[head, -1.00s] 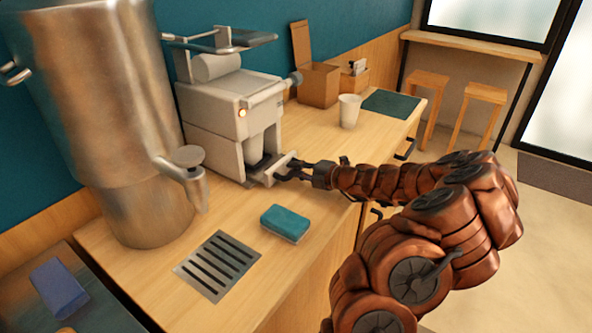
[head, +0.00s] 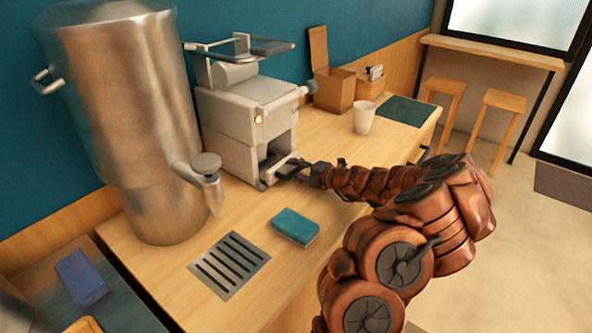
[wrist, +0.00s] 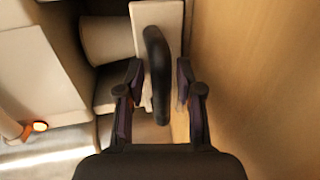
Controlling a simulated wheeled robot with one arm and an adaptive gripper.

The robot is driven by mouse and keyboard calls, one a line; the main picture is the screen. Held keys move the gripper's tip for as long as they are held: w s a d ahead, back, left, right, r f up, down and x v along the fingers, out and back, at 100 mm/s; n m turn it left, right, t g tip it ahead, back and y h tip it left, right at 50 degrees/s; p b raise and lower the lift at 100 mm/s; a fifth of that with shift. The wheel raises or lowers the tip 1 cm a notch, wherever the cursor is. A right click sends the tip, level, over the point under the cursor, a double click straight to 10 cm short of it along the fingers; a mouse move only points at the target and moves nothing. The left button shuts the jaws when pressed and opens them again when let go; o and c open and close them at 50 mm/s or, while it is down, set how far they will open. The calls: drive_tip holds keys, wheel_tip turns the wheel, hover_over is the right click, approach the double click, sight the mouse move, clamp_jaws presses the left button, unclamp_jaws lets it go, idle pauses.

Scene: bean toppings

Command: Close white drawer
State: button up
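The white drawer is at the base of the white machine (head: 240,115). Its pale front panel (wrist: 172,22) carries a dark curved handle (wrist: 155,60), seen close in the wrist view. In the head view, the drawer front stands near the machine's base, partly hidden by my gripper (head: 292,171). In the wrist view my gripper (wrist: 159,85) has one finger on each side of the handle, with visible gaps between fingers and handle.
A large metal urn (head: 125,110) with a tap stands left of the machine. A teal sponge (head: 295,226) and slotted metal grate (head: 229,264) lie in front. A white cup (head: 363,117) and cardboard box (head: 334,90) are further right on the counter.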

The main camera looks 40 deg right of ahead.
drive_tip(key=shift+o, duration=0.2)
drive_tip(key=shift+s+d, duration=0.1)
drive_tip(key=shift+s, duration=0.05)
drive_tip(key=shift+s+d+r, duration=0.15)
drive_tip(key=shift+s+d, duration=0.05)
drive_tip(key=shift+s, duration=0.35)
drive_tip(key=shift+v, duration=5.25)
drive_tip(key=shift+a, duration=0.1)
